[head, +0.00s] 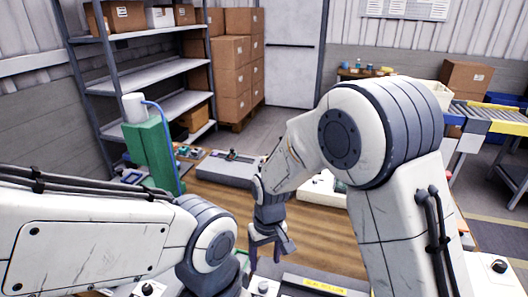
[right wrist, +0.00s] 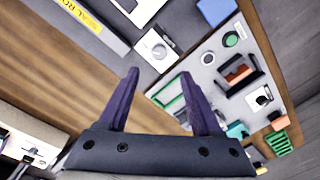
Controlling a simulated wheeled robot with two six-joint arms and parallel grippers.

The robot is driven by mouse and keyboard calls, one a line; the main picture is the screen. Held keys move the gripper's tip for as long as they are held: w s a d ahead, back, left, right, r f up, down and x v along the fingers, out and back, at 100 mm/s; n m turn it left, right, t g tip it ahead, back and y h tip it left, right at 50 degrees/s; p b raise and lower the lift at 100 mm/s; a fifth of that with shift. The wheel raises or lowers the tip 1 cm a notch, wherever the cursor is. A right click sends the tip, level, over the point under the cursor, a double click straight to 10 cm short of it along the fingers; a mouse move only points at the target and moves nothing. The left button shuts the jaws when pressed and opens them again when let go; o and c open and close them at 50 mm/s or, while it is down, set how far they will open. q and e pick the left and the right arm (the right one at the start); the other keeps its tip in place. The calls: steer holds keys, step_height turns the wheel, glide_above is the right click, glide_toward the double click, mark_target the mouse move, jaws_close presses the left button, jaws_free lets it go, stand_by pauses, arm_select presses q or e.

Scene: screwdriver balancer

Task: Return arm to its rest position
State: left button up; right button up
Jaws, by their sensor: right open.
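My right gripper (head: 268,256) hangs, fingers down, over the wooden workbench (head: 220,200) near the middle of the head view. Its fingers are spread and nothing is between them; they also show open in the right wrist view (right wrist: 160,76). My right arm is bent, with its large elbow high on the right side. My left arm reaches in from the left to a joint at the lower middle. The left gripper does not show.
The right wrist view shows a light panel with small parts (right wrist: 209,75), a white knobbed unit (right wrist: 155,50) and a yellow-labelled strip (right wrist: 85,20). A green unit (head: 150,155) with a blue hose stands at left. Shelves (head: 150,67) and cartons (head: 232,80) are behind.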

steer(key=s+d+r+n, duration=0.1)
steer(key=s+r, duration=0.4)
steer(key=s, duration=0.5)
steer(key=s+d+r+n, duration=0.2)
steer(key=s+r, duration=0.4)
steer(key=s, duration=0.4)
steer(key=shift+s+d, duration=0.35)
steer(key=shift+d, duration=0.3)
